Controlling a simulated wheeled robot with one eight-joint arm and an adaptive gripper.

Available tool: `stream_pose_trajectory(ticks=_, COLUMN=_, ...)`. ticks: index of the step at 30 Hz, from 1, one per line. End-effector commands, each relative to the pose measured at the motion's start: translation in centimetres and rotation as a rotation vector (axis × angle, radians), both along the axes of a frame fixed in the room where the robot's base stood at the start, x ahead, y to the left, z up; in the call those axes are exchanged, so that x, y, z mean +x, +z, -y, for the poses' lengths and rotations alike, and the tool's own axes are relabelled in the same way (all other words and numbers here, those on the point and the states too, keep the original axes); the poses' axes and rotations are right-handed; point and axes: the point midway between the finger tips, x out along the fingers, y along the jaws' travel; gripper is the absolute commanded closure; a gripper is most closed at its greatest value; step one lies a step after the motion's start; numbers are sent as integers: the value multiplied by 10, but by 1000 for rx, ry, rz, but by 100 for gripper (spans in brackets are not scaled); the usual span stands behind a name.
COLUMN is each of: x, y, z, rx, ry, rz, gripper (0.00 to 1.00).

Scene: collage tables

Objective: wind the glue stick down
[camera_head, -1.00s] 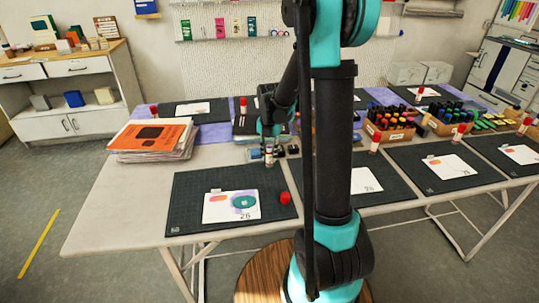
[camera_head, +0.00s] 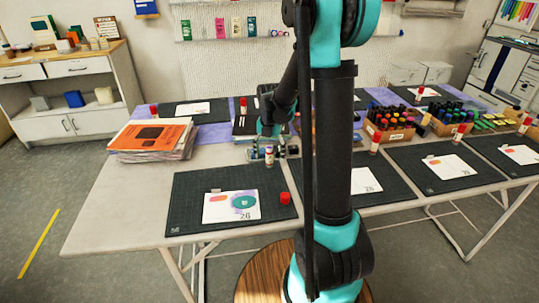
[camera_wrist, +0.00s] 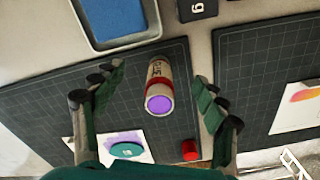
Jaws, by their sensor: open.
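The uncapped glue stick (camera_wrist: 157,76) stands upright, with a white and red label marked GLUE and a round purple glue face at its top. In the head view the glue stick (camera_head: 269,158) stands near the back edge of the front-left cutting mat (camera_head: 190,205). My gripper (camera_wrist: 156,80) is open, with one finger on each side of the stick and visible gaps between. In the head view my gripper (camera_head: 270,151) is small and partly unclear. The red cap (camera_head: 285,198) lies apart on the mat, and also shows in the wrist view (camera_wrist: 190,150).
A card with a purple and teal patch (camera_head: 228,212) lies on the mat. A stack of orange-topped papers (camera_head: 152,140) is to the left. A blue-lined tray (camera_wrist: 115,18) is close behind the stick. Boxes of markers (camera_head: 388,132) stand to the right.

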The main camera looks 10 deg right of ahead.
Motion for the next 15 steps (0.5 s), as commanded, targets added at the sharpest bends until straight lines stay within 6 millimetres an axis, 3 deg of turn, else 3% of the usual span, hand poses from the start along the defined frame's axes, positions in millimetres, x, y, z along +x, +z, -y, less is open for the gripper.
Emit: stream_pose_trajectory(ticks=15, x=0, y=19, z=0, rx=0, ry=0, rz=0, gripper=28)
